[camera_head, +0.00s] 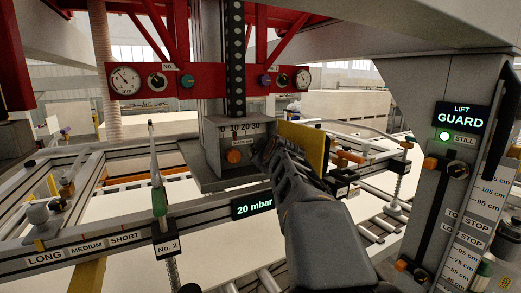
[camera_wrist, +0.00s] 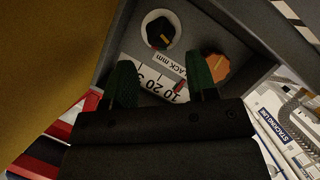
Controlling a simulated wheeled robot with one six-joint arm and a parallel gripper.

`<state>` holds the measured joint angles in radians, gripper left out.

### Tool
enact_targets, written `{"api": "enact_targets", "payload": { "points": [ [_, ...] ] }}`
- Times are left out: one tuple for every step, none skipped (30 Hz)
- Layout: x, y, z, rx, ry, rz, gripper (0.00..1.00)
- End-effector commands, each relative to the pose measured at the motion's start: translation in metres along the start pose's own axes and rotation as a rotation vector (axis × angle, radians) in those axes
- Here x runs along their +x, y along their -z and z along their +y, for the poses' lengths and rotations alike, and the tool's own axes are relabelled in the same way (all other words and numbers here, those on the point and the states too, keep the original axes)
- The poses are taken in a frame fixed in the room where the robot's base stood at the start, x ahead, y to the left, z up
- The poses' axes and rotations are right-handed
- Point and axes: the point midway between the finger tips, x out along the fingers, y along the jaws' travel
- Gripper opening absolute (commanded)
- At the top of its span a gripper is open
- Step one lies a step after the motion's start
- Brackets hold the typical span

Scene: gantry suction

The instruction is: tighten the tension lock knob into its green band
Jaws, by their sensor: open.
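A grey box (camera_head: 210,150) hangs under the red beam, with a slack scale marked in mm on its face. An orange knob (camera_head: 233,156) sits on that face and shows in the wrist view (camera_wrist: 214,68). A black knob (camera_wrist: 160,30) with a yellow pointer in a pale ring is beside it. No label tells me which is the tension lock knob, and I cannot make out a green band. My gripper (camera_wrist: 162,75) is open and empty, its green-padded fingers over the scale (camera_wrist: 150,84), below both knobs. In the head view my arm hides the black knob.
A yellow plate (camera_head: 305,142) stands close to the right of my gripper. Red gauge beams (camera_head: 205,80) are above. A rail with a "20 mbar" display (camera_head: 253,206) runs below. The guard column (camera_head: 440,200) stands at the right.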

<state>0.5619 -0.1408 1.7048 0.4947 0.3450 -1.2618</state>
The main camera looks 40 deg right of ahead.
Motion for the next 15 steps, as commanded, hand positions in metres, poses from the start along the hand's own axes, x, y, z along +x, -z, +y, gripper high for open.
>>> {"api": "enact_targets", "payload": {
  "points": [
    [0.01, 0.001, 0.001, -0.001, 0.003, -0.002, 0.52],
    [0.015, 0.002, 0.001, 0.0, 0.003, -0.002, 0.52],
    [0.022, 0.001, 0.001, 0.001, 0.003, -0.002, 0.52],
    [0.026, 0.001, 0.001, 0.0, 0.002, -0.002, 0.52],
    [0.031, 0.001, 0.001, 0.0, 0.003, -0.003, 0.52],
    [0.036, 0.001, 0.001, 0.001, 0.001, -0.003, 0.52],
    [0.04, 0.0, 0.001, 0.002, 0.001, -0.003, 0.52],
    [0.043, 0.0, 0.001, 0.002, 0.0, -0.003, 0.52],
    [0.047, 0.0, 0.001, 0.001, 0.0, -0.003, 0.52],
    [0.05, -0.001, 0.001, 0.0, 0.0, -0.003, 0.52],
    [0.052, -0.001, 0.002, 0.001, 0.0, -0.003, 0.52],
    [0.055, -0.001, 0.002, 0.002, -0.001, -0.002, 0.52],
    [0.057, -0.001, 0.002, 0.002, -0.001, -0.003, 0.52],
    [0.058, -0.001, 0.001, 0.002, -0.001, -0.003, 0.52],
    [0.06, -0.002, 0.001, 0.002, -0.002, -0.003, 0.52]
  ]
}}
